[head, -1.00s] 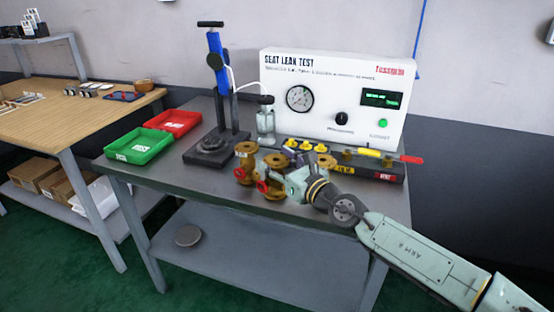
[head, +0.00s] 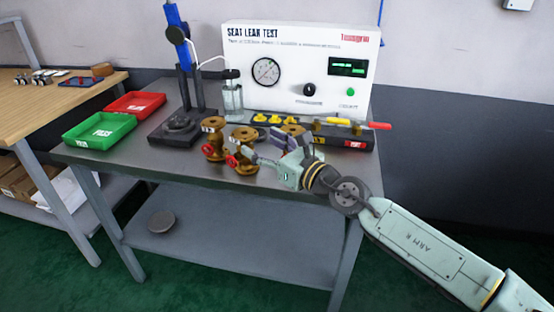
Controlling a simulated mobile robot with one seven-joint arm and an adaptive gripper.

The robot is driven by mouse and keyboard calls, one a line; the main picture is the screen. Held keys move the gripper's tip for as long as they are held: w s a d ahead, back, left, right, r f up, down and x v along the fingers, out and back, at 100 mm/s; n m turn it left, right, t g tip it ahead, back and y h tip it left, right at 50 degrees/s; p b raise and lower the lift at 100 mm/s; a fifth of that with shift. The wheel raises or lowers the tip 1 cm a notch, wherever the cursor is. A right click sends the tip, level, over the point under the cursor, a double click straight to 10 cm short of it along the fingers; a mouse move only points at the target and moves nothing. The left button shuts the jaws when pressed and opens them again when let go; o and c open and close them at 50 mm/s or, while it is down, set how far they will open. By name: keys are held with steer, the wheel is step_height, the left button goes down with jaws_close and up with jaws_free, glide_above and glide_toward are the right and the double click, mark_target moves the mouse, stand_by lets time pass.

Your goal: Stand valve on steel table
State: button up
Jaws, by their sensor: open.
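Several brass valves stand on the steel table (head: 180,168). The left valve (head: 213,140) is upright, with a white tag and a flange on top. The middle valve (head: 245,136) is upright just right of it, close to my gripper. Red handwheels (head: 231,161) show low on the front of these two. A third valve (head: 292,128) is behind my gripper, its top flange showing and its lower part hidden. My gripper (head: 262,149) is open, low over the table at the front, its fingers pointing left beside the middle valve. I cannot tell whether they touch it.
A press stand (head: 186,90), a glass jar (head: 232,100) and the seat leak test panel (head: 300,60) stand at the back. A green tray (head: 100,130) and a red tray (head: 136,104) sit left. A dark block (head: 345,137) with coloured handles is right. The front-left tabletop is clear.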

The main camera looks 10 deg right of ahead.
steer(key=b+v, duration=0.1)
steer(key=v, duration=0.4)
